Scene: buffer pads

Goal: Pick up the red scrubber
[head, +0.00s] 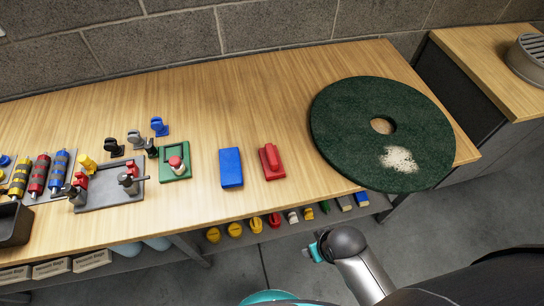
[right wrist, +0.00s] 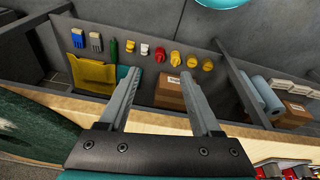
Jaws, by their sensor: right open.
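The red scrubber (head: 272,162) is a red block with a raised red handle on top. It lies on the wooden bench (head: 245,105), right of a blue block (head: 231,168) and left of a big green pad. It is not seen in the right wrist view. My right gripper (right wrist: 160,75) is open, with nothing between its fingers, and faces the shelf under the bench. In the head view my right arm (head: 350,258) is in front of the bench, below and right of the scrubber; its fingers cannot be made out there. My left gripper is not in view.
A grey tray (head: 110,190) and green-based fixture (head: 175,163) stand left. The lower shelf holds several small items, a cardboard box (right wrist: 169,92) and a yellow bin (right wrist: 92,73). Bench behind the scrubber is clear.

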